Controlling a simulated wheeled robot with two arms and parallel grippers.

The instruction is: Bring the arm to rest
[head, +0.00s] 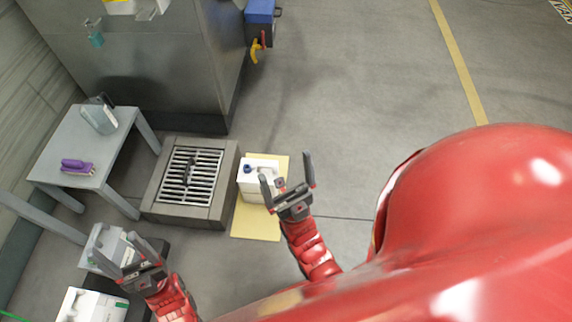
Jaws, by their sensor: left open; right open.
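My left gripper (121,258) is at the lower left of the head view. It is open, with its two fingers spread over or in front of a pale container (104,243); I cannot tell whether they touch. My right gripper (286,176) is open near the middle of the view. Its fingers point up the picture, and one overlaps the edge of a white jug with a blue cap (248,168). No object shows between the fingers of either gripper. Both red arms reach in from the bottom of the view.
The jug stands on a tan board (256,225). Left of it is a raised floor grate (215,211). A grey table (111,135) holds a purple-handled brush (77,166) and a grey container (99,118). A white box (92,305) is at lower left. Open floor lies to the right.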

